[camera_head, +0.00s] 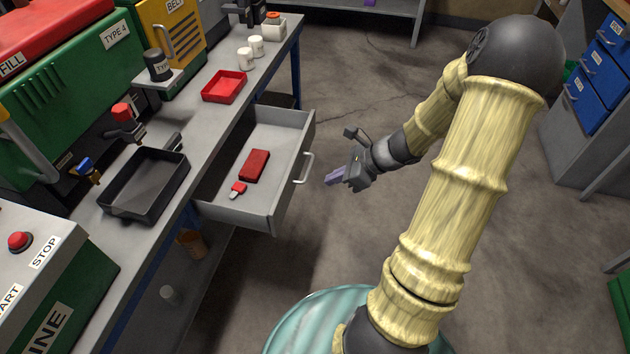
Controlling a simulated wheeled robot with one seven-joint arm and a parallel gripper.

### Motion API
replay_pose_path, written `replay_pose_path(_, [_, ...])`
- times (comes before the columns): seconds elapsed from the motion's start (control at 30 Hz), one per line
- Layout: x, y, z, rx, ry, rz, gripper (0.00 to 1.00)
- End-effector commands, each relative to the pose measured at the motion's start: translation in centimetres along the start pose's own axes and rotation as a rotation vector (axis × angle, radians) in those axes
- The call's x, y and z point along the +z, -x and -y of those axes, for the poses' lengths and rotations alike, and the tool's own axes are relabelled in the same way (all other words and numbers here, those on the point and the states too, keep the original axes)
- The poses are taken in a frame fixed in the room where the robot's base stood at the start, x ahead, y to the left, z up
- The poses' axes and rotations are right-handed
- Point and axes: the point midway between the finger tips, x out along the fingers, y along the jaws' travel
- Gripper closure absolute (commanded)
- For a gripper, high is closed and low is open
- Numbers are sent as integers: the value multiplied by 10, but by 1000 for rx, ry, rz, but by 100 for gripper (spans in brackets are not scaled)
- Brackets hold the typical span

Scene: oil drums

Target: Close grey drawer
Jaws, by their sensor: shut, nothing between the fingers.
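The grey drawer (270,199) is pulled out from under the workbench, toward the right. Its front carries a pale bar handle (304,168). Inside lie a red block (254,165) and a small red item with a light tip (238,189). A gap shows between the fingertips and the handle.
On the workbench (204,116) are a black tray (146,186), a red tray (224,87) and white containers (256,46). A machine with a red stop button (19,241) stands at lower left. Blue drawers (596,72) stand at far right. The floor beside the drawer is clear.

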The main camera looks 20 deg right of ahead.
Motion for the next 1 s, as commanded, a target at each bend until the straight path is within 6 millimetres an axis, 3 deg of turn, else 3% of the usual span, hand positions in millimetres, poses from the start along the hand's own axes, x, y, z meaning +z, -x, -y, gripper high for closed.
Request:
replay_pose_path(0.57, [-3,-99,-1,3,1,1,100])
replay_pose_path(0.73, [19,-114,-1,2,3,-1,100])
replay_pose_path(1.0, [28,-121,0,0,2,-1,100])
